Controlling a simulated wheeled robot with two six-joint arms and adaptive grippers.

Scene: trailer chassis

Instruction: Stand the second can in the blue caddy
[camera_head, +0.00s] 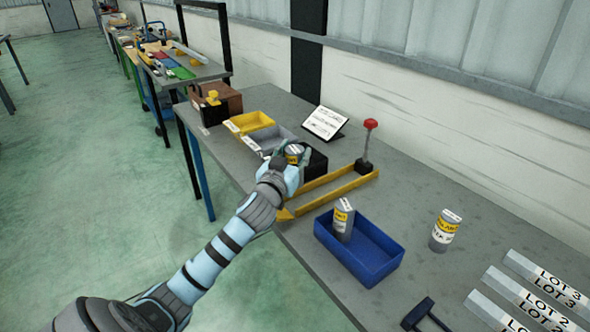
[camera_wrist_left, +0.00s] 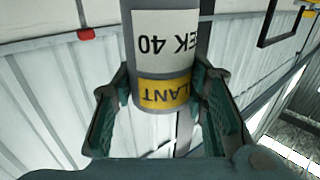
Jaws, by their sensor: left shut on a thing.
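My left gripper (camera_head: 291,166) is shut on a grey can (camera_head: 294,151) above the table, beside the black box. In the left wrist view the held can (camera_wrist_left: 165,60) sits between the two fingers, its white and yellow label upside down. The blue caddy (camera_head: 383,270) stands on the table, to the right of and nearer than my left gripper. One can (camera_head: 342,219) stands in the left end of the caddy; its lower part is hidden by the wall. Another can (camera_head: 444,231) stands upright on the table right of the caddy. My right gripper is not in view.
A yellow frame (camera_head: 338,187) with a red-knobbed lever (camera_head: 370,125) lies between gripper and caddy. Yellow (camera_head: 250,122) and grey bins and a sign (camera_head: 325,122) stand behind. A dark hammer (camera_head: 424,313) and lot-labelled strips (camera_head: 530,300) lie at the front right.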

